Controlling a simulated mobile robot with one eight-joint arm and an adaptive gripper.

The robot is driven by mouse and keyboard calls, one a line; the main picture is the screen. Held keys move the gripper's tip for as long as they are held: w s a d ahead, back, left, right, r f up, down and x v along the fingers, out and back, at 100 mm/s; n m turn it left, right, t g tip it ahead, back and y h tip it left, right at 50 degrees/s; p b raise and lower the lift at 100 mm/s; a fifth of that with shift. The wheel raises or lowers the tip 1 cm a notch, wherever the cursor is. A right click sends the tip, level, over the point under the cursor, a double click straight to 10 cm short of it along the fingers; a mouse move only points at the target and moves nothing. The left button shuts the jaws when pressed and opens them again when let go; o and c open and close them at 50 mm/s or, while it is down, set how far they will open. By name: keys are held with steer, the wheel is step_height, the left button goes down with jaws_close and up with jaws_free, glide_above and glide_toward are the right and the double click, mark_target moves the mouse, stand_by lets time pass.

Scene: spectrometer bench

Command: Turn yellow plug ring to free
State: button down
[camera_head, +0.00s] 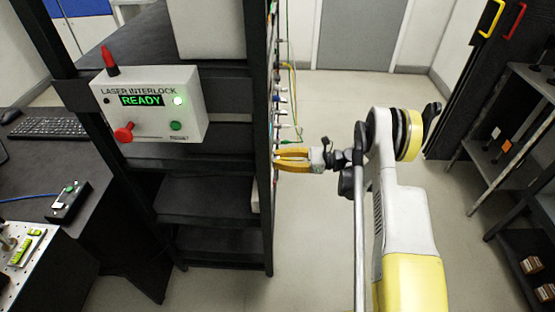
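My gripper (280,159) has yellow fingers and is at the right side of the black rack, level with the lower part of a row of plugs. Its two fingers show a narrow gap between them. The tips reach the panel edge beside the rack post, and I cannot tell whether they touch or hold a plug. The plugs (283,100) stick out of the rack's side panel, seen edge-on, with small coloured parts. A yellow cable (294,82) and a green cable hang in front of them. The yellow plug ring cannot be made out at this size and angle.
The rack post (261,200) stands right beside the fingertips. A laser interlock box (150,104) reading READY, with a green light, is on the rack's front. Shelving (510,140) stands far right. The floor (320,230) beside the rack is clear.

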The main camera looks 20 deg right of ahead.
steer(key=shift+n, duration=0.5)
steer(key=n, duration=0.7)
steer(key=shift+s, duration=0.1)
steer(key=n, duration=0.3)
steer(key=shift+n, duration=0.4)
steer(key=shift+f+n, duration=0.1)
steer(key=shift+n, duration=2)
steer(key=c, duration=1.3)
jaws_free()
steer(key=shift+a, duration=0.1)
